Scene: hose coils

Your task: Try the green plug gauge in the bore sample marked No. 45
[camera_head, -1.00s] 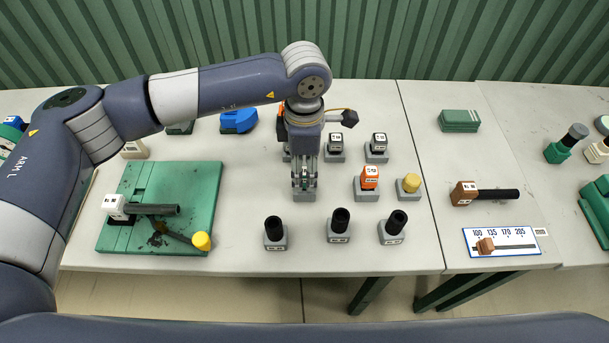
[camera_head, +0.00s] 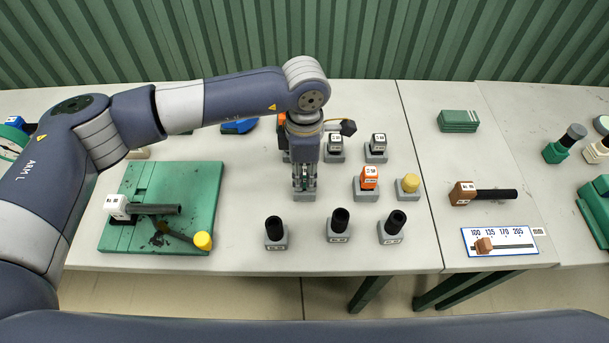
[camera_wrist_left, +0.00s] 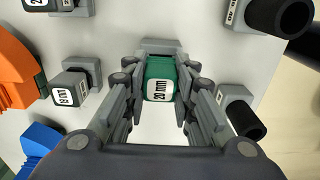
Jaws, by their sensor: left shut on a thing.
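The green plug gauge (camera_wrist_left: 160,80), with a white label reading 20 mm, is between the fingers of my left gripper (camera_wrist_left: 158,92) in the left wrist view. The gripper is shut on it. In the head view my left gripper (camera_head: 304,184) points down over a grey stand (camera_head: 304,196), and the gauge is mostly hidden. I cannot tell whether the gauge still touches the stand. Bore samples, black tubes on grey blocks, stand in front: left (camera_head: 275,232), middle (camera_head: 339,225) and right (camera_head: 393,228). Their numbers are too small to read. My right gripper is out of view.
An orange gauge (camera_head: 369,178), a yellow-topped piece (camera_head: 410,184) and dark gauges (camera_head: 335,143) stand on grey bases nearby. A green board (camera_head: 170,180) with a clamped tube lies left. A brown-handled black rod (camera_head: 490,194) and a scale plate (camera_head: 500,241) lie right.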

